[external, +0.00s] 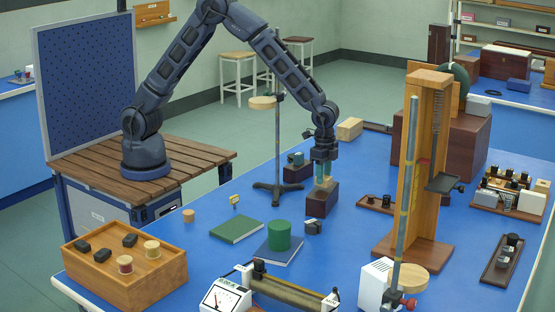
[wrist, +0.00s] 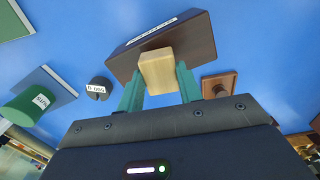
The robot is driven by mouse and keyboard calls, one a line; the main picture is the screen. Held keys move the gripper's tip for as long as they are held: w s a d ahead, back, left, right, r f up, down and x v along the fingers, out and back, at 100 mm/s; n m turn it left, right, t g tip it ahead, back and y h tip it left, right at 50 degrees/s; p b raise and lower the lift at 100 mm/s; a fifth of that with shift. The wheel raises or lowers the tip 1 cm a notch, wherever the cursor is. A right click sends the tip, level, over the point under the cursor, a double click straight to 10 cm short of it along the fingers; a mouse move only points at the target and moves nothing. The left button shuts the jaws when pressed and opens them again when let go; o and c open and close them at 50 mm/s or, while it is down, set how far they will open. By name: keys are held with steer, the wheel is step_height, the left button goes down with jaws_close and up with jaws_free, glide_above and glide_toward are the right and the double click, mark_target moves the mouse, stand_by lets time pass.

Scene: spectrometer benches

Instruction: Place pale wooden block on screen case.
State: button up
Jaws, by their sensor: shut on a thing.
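My gripper (external: 323,178) points down over the bench with its teal fingers shut on a pale wooden block. The pale wooden block (wrist: 158,71) shows between the fingertips in the wrist view. A dark brown case (external: 318,200) with a white label, likely the screen case, stands right below the gripper. It also shows in the wrist view (wrist: 197,38), behind the block and partly hidden by it. The block appears over the case top. I cannot tell whether they touch.
A retort stand (external: 277,150) and a small dark device (external: 297,167) stand left of the case. A small dark weight (external: 313,227) and a green cylinder (external: 279,236) on a book are in front. Another pale block (external: 349,129) lies behind. A tall wooden stand (external: 432,170) is right.

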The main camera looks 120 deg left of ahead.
steer(key=shift+f, duration=0.7)
steer(key=o, duration=1)
steer(key=shift+f, duration=0.1)
steer(key=shift+c, duration=0.2)
step_height(320, 180, up, 12)
